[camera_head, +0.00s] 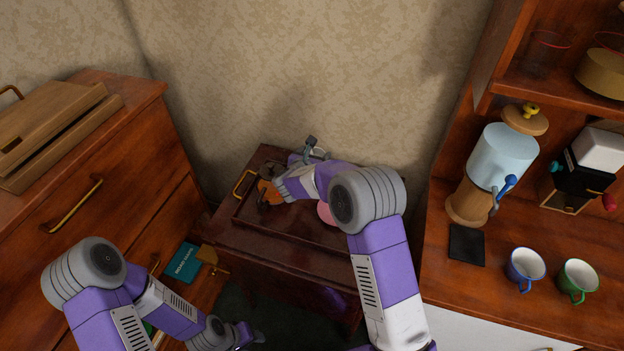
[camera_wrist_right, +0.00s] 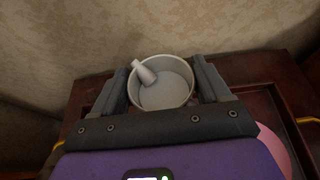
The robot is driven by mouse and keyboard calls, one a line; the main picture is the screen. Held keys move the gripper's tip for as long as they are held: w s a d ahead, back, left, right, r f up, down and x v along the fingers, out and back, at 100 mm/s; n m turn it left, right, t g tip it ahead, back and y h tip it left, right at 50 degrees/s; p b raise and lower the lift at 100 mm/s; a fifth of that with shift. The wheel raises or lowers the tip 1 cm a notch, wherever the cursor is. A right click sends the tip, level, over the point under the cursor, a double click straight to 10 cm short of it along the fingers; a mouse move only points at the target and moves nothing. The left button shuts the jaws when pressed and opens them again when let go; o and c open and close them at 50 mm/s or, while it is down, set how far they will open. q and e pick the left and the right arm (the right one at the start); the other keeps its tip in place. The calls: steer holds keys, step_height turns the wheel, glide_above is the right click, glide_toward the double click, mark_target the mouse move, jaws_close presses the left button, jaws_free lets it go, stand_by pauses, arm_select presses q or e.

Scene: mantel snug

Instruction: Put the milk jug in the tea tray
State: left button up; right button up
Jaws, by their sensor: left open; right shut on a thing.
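The milk jug, a pale grey round vessel (camera_wrist_right: 178,93), is between the fingers of my right gripper (camera_wrist_right: 168,88) in the right wrist view, mouth toward the camera. A pale tapered piece lies across its mouth. My right gripper is shut on it. In the head view my right gripper (camera_head: 304,156) is at the back of the small table, largely hidden by my forearm. The dark tea tray (camera_head: 285,228) with brass handles lies on that table. Whether the jug touches the tray, I cannot tell. My left gripper (camera_head: 246,337) is open and empty, low in front of the table.
An orange-brown item (camera_head: 267,191) and a pink round item (camera_head: 325,213) are at the tray, partly hidden by my arm. A wooden dresser (camera_head: 120,160) stands left. The right counter (camera_head: 480,285) holds a blue mug (camera_head: 525,268), a green mug (camera_head: 578,280) and a grinder (camera_head: 497,165).

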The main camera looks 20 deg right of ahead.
step_height(320, 180, down, 6)
steer(key=shift+w+f+b, duration=0.1)
steer(key=shift+b, duration=0.65)
steer(key=shift+f, duration=0.1)
steer(key=o, duration=1)
steer(key=shift+c, duration=0.2)
steer(key=shift+o, duration=0.2)
steer(key=shift+r, duration=0.3)
steer(key=p+v, duration=0.2)
steer(key=v, duration=1)
steer(key=shift+f, duration=0.2)
